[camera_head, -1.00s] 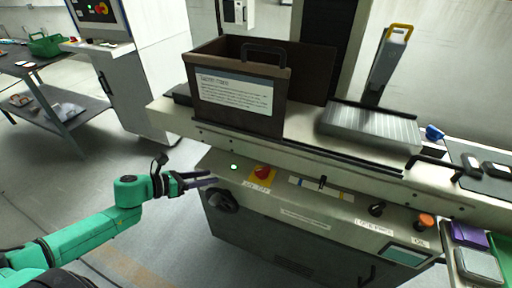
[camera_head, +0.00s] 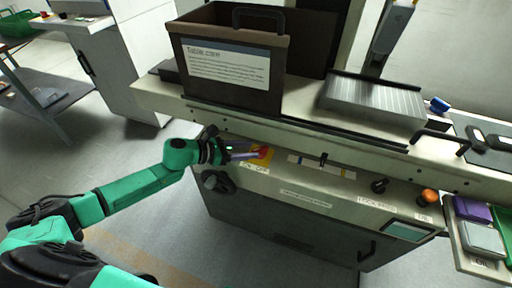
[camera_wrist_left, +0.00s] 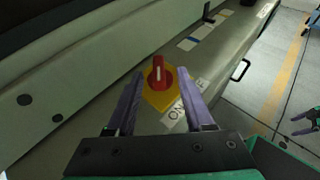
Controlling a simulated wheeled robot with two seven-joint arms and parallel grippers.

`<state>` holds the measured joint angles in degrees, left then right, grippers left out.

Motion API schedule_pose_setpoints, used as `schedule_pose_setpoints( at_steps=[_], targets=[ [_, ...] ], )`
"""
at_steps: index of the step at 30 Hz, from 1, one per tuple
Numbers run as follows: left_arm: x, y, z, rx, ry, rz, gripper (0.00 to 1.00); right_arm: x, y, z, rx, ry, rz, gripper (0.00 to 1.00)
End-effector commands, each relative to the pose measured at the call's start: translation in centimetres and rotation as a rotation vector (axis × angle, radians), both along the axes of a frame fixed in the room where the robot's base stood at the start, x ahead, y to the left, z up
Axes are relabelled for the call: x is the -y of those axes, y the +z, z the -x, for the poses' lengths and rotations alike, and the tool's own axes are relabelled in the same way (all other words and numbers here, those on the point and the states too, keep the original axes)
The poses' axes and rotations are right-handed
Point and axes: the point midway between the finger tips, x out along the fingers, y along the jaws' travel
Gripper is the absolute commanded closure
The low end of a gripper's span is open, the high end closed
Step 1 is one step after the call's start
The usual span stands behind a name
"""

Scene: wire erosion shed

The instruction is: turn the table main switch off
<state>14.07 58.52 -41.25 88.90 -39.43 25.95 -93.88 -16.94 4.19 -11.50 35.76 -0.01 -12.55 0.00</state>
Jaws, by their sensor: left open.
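The table main switch is a red rotary knob on a yellow plate (camera_head: 264,155) on the machine's sloped front panel. In the left wrist view the red knob (camera_wrist_left: 158,75) sits between and just beyond my open fingers, with its white mark nearly upright. A label beside it reads "ON" in part; the rest is hidden by a finger. My left gripper (camera_head: 250,152) is open with its fingertips at the switch's left side in the head view. I cannot tell whether the fingers touch the knob. My right gripper is not clearly seen in the head view.
A dark box with a printed label (camera_head: 228,68) stands on the machine bed above the switch. A slider (camera_head: 323,159), a black knob (camera_head: 379,186) and an orange button (camera_head: 428,196) lie along the panel to the right. The floor in front is clear.

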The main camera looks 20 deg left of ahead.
Motion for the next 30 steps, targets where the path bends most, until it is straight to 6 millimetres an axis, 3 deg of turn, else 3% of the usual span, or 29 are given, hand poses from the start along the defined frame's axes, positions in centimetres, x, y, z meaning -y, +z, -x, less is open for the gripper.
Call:
schedule_pose_setpoints(
  at_steps=[6,14,18,30],
  targets=[
    [2.1,-1.0,-2.0,0.002,0.001,0.000,0.47,0.0,0.6,0.4,-0.006,0.001,-0.001,0.20],
    [2.3,-1.2,-2.1,0.001,0.001,-0.001,0.47,0.3,0.6,0.5,-0.009,0.002,0.005,0.20],
    [2.3,-1.2,-2.1,0.001,0.001,-0.001,1.00,0.5,0.6,0.6,-0.011,0.002,0.008,0.20],
    [2.3,-1.1,-1.9,-0.001,0.032,0.001,1.00,0.7,1.0,0.6,-0.011,0.001,0.010,0.20]
  ],
)
